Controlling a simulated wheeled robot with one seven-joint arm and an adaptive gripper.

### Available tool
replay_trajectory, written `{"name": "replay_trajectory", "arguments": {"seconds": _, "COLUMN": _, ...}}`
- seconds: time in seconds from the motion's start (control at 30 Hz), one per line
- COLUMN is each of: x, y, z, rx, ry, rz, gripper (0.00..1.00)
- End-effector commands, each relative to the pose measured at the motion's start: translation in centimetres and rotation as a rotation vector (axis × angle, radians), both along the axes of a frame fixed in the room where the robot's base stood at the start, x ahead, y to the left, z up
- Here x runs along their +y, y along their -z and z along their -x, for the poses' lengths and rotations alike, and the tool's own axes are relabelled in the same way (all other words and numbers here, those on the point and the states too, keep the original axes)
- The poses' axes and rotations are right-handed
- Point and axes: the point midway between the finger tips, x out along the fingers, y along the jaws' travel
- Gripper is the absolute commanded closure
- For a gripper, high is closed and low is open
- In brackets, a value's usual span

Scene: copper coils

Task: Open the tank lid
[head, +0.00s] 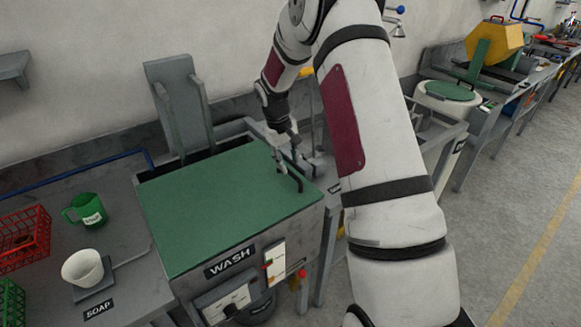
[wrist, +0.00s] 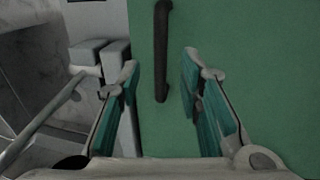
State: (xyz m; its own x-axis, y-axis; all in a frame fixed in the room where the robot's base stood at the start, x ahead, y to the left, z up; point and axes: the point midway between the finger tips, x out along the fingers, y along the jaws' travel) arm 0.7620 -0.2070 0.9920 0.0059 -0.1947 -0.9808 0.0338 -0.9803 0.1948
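The wash tank's lid (head: 225,200) is a flat green panel lying closed over the grey tank, above the WASH label (head: 230,261). A dark bar handle (head: 291,180) stands near the lid's right edge. In the wrist view, the green lid (wrist: 260,60) fills the right side, and the handle (wrist: 161,60) runs down the middle. My gripper (wrist: 161,75) is open there, with its teal-padded fingers on either side of the handle's lower end and visible gaps to both. In the head view, my gripper (head: 284,160) is close to the handle and partly hidden.
A grey upright bracket (head: 180,105) rises behind the tank. On the left bench are a green mug (head: 86,209), a white cup (head: 82,268) and a red crate (head: 24,238). A second tank with a round green lid (head: 450,91) stands farther right. The floor at right is clear.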

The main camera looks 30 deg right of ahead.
Motion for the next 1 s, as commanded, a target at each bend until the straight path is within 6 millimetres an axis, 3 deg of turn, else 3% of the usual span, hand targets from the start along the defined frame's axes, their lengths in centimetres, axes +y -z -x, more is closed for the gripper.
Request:
{"name": "replay_trajectory", "arguments": {"seconds": 0.23, "x": -0.6, "y": 3.0, "z": 0.0, "rx": 0.001, "ry": 0.001, "rz": 0.0, "gripper": 0.67}}
{"name": "replay_trajectory", "arguments": {"seconds": 0.63, "x": -0.7, "y": 3.6, "z": 0.0, "rx": -0.001, "ry": 0.001, "rz": 0.0, "gripper": 0.67}}
{"name": "replay_trajectory", "arguments": {"seconds": 0.77, "x": -0.7, "y": 3.6, "z": 0.0, "rx": -0.001, "ry": 0.0, "rz": 0.0, "gripper": 0.96}}
{"name": "replay_trajectory", "arguments": {"seconds": 0.8, "x": -0.7, "y": 3.6, "z": 0.0, "rx": -0.001, "ry": 0.0, "rz": 0.0, "gripper": 1.0}}
{"name": "replay_trajectory", "arguments": {"seconds": 1.0, "x": -0.7, "y": 3.5, "z": 0.0, "rx": -0.001, "ry": 0.0, "rz": 0.001, "gripper": 1.0}}
